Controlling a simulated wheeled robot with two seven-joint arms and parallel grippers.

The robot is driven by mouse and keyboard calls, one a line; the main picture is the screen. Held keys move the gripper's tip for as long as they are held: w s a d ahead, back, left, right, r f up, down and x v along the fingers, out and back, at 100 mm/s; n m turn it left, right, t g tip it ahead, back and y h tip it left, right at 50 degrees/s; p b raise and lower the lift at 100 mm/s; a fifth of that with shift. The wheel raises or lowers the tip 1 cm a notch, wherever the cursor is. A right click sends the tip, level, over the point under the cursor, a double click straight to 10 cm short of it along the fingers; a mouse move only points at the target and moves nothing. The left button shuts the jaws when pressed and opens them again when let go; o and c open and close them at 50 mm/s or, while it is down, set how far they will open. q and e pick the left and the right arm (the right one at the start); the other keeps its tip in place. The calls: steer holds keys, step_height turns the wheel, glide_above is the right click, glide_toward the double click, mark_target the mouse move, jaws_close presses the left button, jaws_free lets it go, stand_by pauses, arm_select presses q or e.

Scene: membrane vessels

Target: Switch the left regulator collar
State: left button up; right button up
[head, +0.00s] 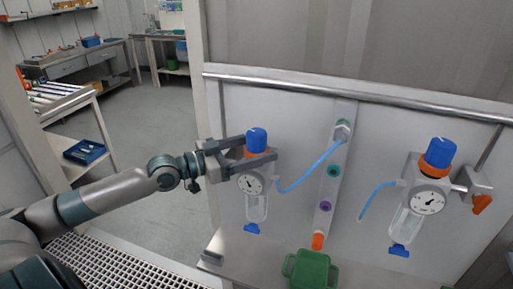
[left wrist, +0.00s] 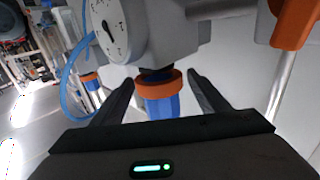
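The left regulator (head: 253,184) is mounted on the panel, with a round gauge, a clear bowl below and a blue knob (head: 257,139) on top. An orange collar (left wrist: 157,84) sits at the base of the blue knob. My left gripper (head: 259,150) is at the knob, one finger on each side. In the left wrist view the fingers stand apart, with gaps between them and the collar and blue knob. The collar is partly hidden by the fingers in the head view. My right gripper is not in view.
A second regulator (head: 428,203) with a blue knob and orange collar is on the panel at right. A blue hose (head: 312,171) runs from the left regulator to a port strip (head: 335,170). A green container (head: 311,270) stands on the ledge below. A metal rail (head: 360,95) crosses above.

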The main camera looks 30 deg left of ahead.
arm_select(q)
steer(key=c, duration=1.4)
steer(key=shift+f+b, duration=0.8)
steer(key=o, duration=1.4)
steer(key=shift+o, duration=0.6)
steer(key=shift+s+a, duration=0.1)
